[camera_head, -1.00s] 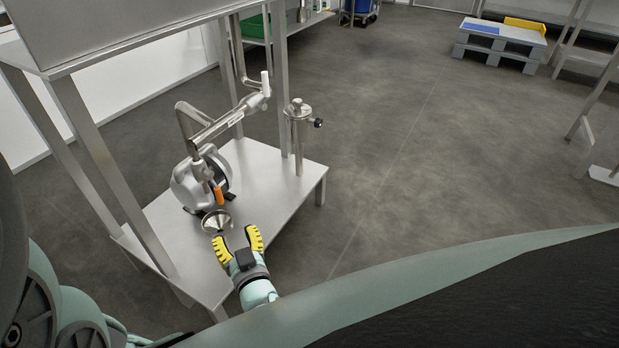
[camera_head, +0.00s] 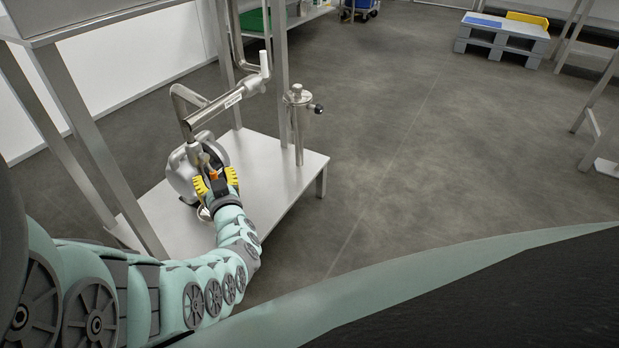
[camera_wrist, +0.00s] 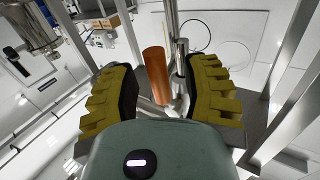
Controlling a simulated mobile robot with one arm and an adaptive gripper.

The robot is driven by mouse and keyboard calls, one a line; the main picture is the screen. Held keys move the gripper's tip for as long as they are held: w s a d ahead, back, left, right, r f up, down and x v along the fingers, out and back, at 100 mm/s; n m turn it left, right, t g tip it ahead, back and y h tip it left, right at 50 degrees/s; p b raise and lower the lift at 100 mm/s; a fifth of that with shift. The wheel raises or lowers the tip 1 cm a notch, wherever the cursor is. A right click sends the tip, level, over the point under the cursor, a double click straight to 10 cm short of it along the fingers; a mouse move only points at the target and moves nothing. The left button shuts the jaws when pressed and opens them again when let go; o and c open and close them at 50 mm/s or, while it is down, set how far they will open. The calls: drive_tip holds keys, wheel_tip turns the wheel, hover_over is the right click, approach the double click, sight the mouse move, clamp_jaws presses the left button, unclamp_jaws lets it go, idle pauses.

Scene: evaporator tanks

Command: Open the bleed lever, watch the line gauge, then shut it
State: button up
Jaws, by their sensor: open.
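The orange bleed lever (camera_wrist: 156,75) stands between the two yellow fingers of my gripper (camera_wrist: 160,95) in the wrist view, with a visible gap on each side. In the head view my gripper (camera_head: 215,181) is at the pump end of the steel pipe, and only a small part of the orange lever (camera_head: 213,174) shows between the fingers. My gripper is open. A funnel-like steel cup (camera_head: 204,213) below is mostly hidden behind my gripper. I cannot make out the line gauge's face in either view.
The grey pump (camera_head: 183,174) sits on a steel platform (camera_head: 285,180) under the tank frame. A steel post with a black knob (camera_head: 318,109) stands to the right. Frame legs (camera_head: 92,140) rise at the left. The floor to the right is clear up to a grey pallet (camera_head: 500,45).

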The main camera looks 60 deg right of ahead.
idle(0.3)
clamp_jaws()
idle(0.5)
